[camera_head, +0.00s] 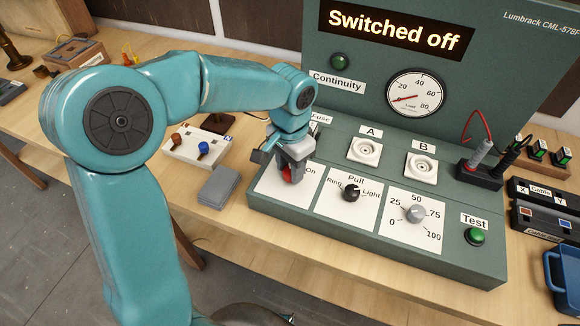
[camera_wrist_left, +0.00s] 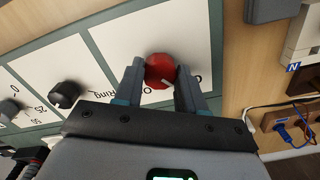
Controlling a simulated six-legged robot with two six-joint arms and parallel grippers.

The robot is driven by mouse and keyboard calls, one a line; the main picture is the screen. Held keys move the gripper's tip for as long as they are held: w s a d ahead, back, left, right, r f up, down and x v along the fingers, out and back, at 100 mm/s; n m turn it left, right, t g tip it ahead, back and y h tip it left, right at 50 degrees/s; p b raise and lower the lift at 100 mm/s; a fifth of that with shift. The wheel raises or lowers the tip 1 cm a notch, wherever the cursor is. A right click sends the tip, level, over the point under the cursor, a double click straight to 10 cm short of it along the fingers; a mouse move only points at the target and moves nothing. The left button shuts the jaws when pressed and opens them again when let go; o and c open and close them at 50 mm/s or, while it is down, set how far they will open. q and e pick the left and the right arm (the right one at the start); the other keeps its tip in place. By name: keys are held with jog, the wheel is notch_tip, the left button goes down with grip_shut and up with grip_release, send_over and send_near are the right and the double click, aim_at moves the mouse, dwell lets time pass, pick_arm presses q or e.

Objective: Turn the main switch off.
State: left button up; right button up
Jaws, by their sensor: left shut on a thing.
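The main switch is a round red knob (camera_head: 291,175) on the white panel at the left end of the green console. It also shows in the left wrist view (camera_wrist_left: 160,71), with a pale pointer mark on it. My left gripper (camera_head: 288,168) reaches down onto the knob. In the wrist view the two fingers of my left gripper (camera_wrist_left: 158,82) stand on either side of the knob, shut on it. The label "On" is visible beside the knob; the other label is partly hidden by a finger. The console display (camera_head: 394,28) reads "Switched off". My right gripper is not in view.
Right of the switch are the black Pull knob (camera_head: 351,193), a grey dial (camera_head: 415,213) and the green Test button (camera_head: 475,236). Sockets A and B sit behind. A grey box (camera_head: 218,186) lies on the table left of the console.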

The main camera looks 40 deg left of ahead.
pick_arm(q)
jog(key=shift+w+r+n, duration=0.1)
jog(key=shift+n, duration=0.5)
jog(key=o, duration=1.1)
jog(key=shift+c, duration=0.2)
notch_tip(320, 180, up, 16)
jog(key=shift+r+p, duration=0.15)
jog(key=shift+p, duration=0.3)
